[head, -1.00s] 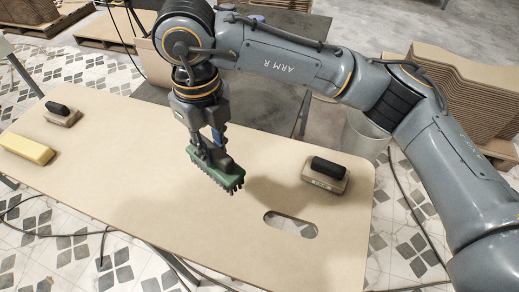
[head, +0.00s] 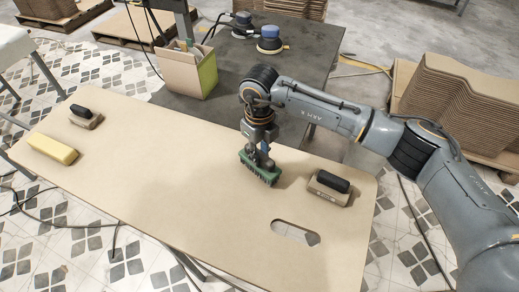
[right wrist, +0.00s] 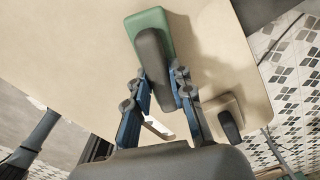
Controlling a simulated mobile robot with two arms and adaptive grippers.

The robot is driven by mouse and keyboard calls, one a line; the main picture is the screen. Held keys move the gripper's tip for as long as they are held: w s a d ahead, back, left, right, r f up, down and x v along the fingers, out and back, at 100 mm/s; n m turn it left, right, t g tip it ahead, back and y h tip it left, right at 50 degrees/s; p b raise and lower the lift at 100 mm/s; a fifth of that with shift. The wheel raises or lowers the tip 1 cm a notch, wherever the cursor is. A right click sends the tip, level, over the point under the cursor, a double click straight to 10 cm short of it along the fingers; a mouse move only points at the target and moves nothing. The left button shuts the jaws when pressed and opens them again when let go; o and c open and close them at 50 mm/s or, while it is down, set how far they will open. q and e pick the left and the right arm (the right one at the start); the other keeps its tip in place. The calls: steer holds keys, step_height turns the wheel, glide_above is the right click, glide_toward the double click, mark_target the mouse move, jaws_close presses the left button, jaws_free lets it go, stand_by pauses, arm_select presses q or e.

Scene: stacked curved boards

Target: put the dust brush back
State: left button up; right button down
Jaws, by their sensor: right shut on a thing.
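The dust brush has a green body (head: 258,169) with dark bristles below and a dark grey handle. My right gripper (head: 263,148) is shut on its handle. The brush is upright, bristles down, at the pale workboard's (head: 165,190) far side, left of the right-hand block. I cannot tell whether the bristles touch the board. In the right wrist view, the blue-linked fingers (right wrist: 164,82) close on both sides of the handle (right wrist: 154,56), and the green body (right wrist: 148,20) shows beneath. My left gripper is not in view.
A black-handled block (head: 327,193) lies close to the brush's right. Another black-handled block (head: 86,119) and a yellow block (head: 53,149) lie at left. A cardboard box (head: 180,75) and two sanders (head: 270,42) stand on the dark table behind. The board's middle is clear.

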steer(key=shift+f, duration=0.3)
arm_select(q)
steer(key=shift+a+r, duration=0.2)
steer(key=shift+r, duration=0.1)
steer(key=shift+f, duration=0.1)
arm_select(e)
steer(key=shift+f, duration=0.15)
steer(key=shift+f+b, duration=0.15)
steer(key=shift+b, duration=0.15)
steer(key=c, duration=1.2)
jaws_free()
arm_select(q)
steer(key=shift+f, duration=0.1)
arm_select(e)
steer(key=shift+o, duration=0.2)
